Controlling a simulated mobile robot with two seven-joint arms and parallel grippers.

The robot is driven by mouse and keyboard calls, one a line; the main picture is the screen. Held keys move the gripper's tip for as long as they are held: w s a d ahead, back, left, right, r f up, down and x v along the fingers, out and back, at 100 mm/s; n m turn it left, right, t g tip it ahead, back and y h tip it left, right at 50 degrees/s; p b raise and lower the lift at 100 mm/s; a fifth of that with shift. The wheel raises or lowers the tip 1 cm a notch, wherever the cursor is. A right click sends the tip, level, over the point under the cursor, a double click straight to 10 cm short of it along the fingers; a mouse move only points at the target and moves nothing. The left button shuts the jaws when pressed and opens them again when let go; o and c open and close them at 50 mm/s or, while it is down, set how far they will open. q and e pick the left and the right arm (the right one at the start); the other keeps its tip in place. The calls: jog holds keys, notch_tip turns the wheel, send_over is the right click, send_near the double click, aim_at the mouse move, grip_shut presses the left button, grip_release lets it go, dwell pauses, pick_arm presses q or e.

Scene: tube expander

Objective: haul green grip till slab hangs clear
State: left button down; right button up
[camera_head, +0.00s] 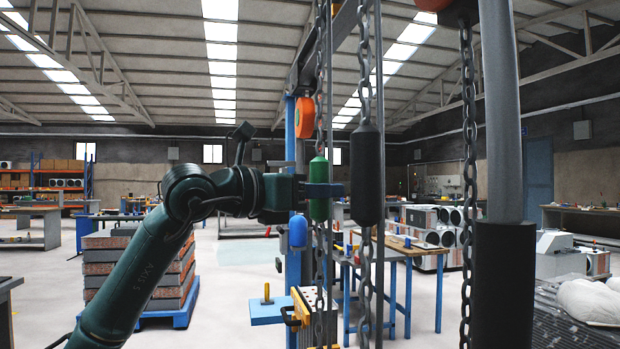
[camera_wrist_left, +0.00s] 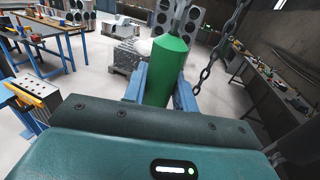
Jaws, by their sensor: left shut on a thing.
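The green grip (camera_head: 318,175) is an upright green cylinder with a tapered top, in line with a hanging chain (camera_head: 319,75). My left gripper (camera_head: 322,190) reaches it from the left and is shut around it. In the left wrist view the green grip (camera_wrist_left: 168,72) stands between the two blue fingers of my left gripper (camera_wrist_left: 160,88). I cannot make out for certain a slab hanging on the chain. My right gripper is not in view.
A black grip (camera_head: 367,175) hangs on another chain just right of the green one. A thick grey pole (camera_head: 498,110) and a chain (camera_head: 468,180) stand further right. A blue workbench (camera_head: 410,250) is behind. Stacked slabs (camera_head: 135,268) sit on a blue pallet at left.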

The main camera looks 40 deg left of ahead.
pick_arm(q)
jog(key=c, duration=1.1)
grip_release()
jog(key=shift+r, duration=0.1)
jog(key=b+v, duration=0.3)
jog(key=v, duration=0.4)
